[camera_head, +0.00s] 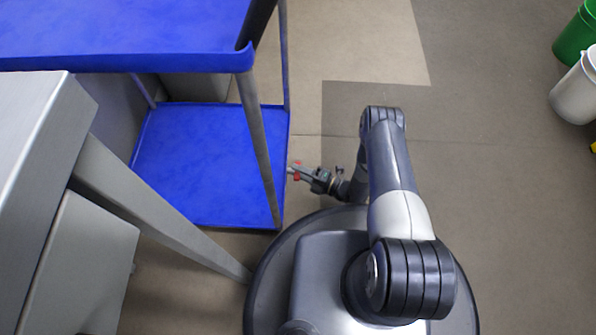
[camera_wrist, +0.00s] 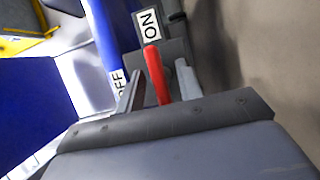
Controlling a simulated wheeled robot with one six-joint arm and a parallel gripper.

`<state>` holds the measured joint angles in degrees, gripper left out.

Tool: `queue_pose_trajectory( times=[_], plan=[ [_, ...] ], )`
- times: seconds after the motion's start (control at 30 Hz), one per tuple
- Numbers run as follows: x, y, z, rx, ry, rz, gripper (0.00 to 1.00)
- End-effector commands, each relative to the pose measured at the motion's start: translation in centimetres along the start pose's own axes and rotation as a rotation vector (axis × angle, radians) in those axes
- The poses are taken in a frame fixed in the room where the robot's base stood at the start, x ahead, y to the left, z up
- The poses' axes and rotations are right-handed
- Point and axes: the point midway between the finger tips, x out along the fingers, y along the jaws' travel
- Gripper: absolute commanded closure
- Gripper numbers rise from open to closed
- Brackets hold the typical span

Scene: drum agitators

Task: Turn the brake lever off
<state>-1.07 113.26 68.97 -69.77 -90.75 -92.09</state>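The brake lever (camera_wrist: 156,70) is a red bar in the wrist view, on a dark mount. Its rounded upper end is by the white ON label (camera_wrist: 150,24). The OFF label (camera_wrist: 119,82) is to the left, partly hidden by a finger. My gripper (camera_wrist: 160,78) is open, with one finger on each side of the lever and gaps showing between. I cannot tell how deep the lever is between the fingers. In the head view my gripper (camera_head: 299,172) is low beside the blue trolley shelf; the lever cannot be made out clearly there.
A blue trolley (camera_head: 205,165) with grey legs stands left of my arm. A grey metal table (camera_head: 35,130) is at the far left, its slanted leg close to my base. Green (camera_head: 577,35) and white (camera_head: 575,92) bins stand at the right.

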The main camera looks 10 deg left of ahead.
Motion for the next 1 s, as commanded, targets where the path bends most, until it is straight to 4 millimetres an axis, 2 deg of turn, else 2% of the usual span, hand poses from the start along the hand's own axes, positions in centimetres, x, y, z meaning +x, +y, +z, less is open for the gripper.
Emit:
queue_pose_trajectory(
  times=[0.13,0.43,0.83,1.0],
  plan=[
    [0.75,0.00,-0.01,0.000,0.001,0.000,0.65],
    [0.86,0.06,0.02,0.000,-0.001,0.000,0.66],
    [0.83,0.04,0.02,0.000,-0.001,0.000,0.99],
    [0.83,0.03,0.02,0.000,-0.001,0.000,1.00]
  ],
)
